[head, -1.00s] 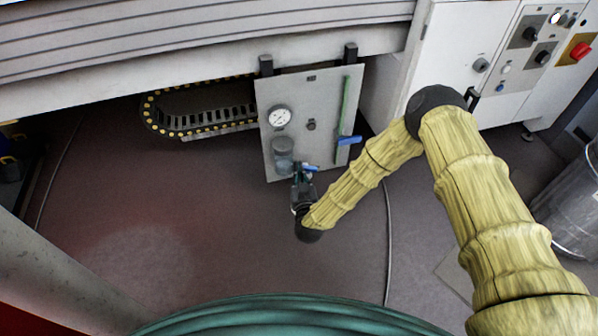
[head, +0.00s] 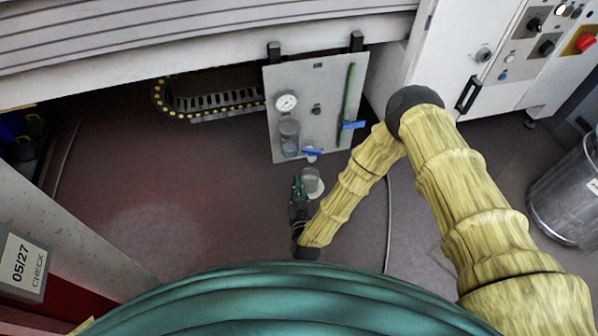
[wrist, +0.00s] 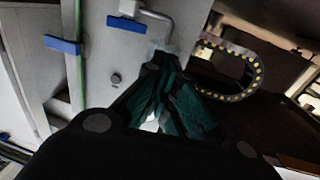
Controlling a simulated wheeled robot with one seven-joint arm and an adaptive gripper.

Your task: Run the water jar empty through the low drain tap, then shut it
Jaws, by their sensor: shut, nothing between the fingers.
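The water jar (head: 289,138) is a small grey, clear-walled cylinder below a round gauge (head: 286,103) on a pale panel (head: 335,85). I cannot make out its water level. Low on the panel is the drain tap with a blue lever (head: 313,152) lying roughly sideways; I cannot tell whether it is open or shut. A blue lever, probably this one, also shows in the wrist view (wrist: 128,25). My gripper (head: 298,184) is below and in front of the panel, apart from the lever. Its dark green fingers (wrist: 168,100) are shut and empty in the wrist view.
A pale cup-like vessel (head: 312,181) is beside my gripper, below the tap. A second blue lever (head: 353,125) sits on a green pipe at the panel's right. A cable chain (head: 215,100) lies behind left, a white cabinet (head: 460,60) right. Floor to the left is clear.

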